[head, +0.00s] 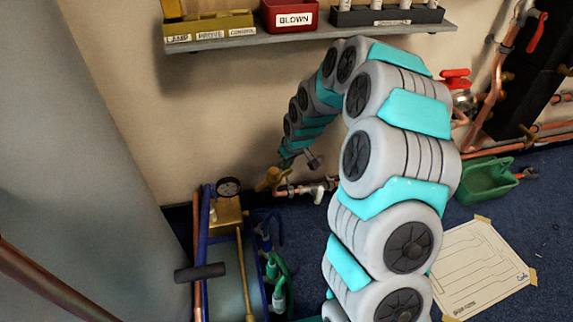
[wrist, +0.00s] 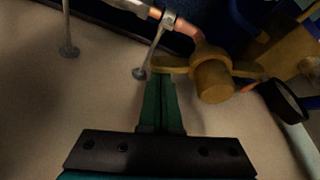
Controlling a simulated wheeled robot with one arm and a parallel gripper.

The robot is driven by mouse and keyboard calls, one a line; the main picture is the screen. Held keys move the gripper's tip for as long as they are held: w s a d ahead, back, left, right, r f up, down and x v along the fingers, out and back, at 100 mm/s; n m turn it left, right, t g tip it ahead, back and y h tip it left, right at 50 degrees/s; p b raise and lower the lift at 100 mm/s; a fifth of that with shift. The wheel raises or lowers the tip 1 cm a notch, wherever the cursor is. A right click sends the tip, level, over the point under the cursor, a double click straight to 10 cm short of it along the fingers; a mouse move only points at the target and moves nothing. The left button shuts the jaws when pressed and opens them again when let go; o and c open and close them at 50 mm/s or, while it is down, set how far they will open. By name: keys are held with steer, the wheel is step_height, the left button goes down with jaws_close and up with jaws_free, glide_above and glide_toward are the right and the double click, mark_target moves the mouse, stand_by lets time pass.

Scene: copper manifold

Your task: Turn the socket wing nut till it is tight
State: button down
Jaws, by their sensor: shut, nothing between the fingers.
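The brass wing nut (wrist: 212,78) shows large in the wrist view, with a round hub and a wing out to each side. In the head view it is a small brass shape (head: 268,179) at the end of the copper pipe, low on the wall. My gripper (wrist: 159,76) is shut and empty, its two green fingers pressed together. Its tips are at the left wing of the nut; I cannot tell whether they touch it. In the head view my arm reaches down to the nut, and the fingers (head: 287,161) are small and hard to make out.
Copper pipe (wrist: 182,25) runs from the nut, with a grey clip (wrist: 139,72) close beside my fingers. A brass block with a dark gauge (head: 228,187) stands left of the nut. A shelf (head: 300,38) with bins is above.

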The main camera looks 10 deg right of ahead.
steer(key=shift+d, duration=0.1)
steer(key=shift+s+d+m+h, duration=0.2)
steer(key=shift+s+m, duration=0.15)
steer(key=shift+m, duration=0.3)
steer(key=shift+s+d+m+h, duration=0.1)
steer(key=shift+s+m+h, duration=0.2)
steer(key=shift+m, duration=0.35)
steer(key=s+m, duration=0.1)
steer(key=m, duration=0.1)
steer(key=s+m+h, duration=0.1)
steer(key=m, duration=0.1)
steer(key=shift+m, duration=0.3)
steer(key=s+m, duration=0.1)
steer(key=m, duration=0.1)
steer(key=s+a+m+h, duration=0.1)
steer(key=m, duration=0.1)
steer(key=s+m+g+h+b, duration=0.1)
steer(key=m, duration=0.1)
steer(key=shift+s+a+m, duration=0.2)
steer(key=shift+s+m, duration=0.1)
steer(key=shift+s, duration=0.05)
steer(key=shift+a, duration=0.1)
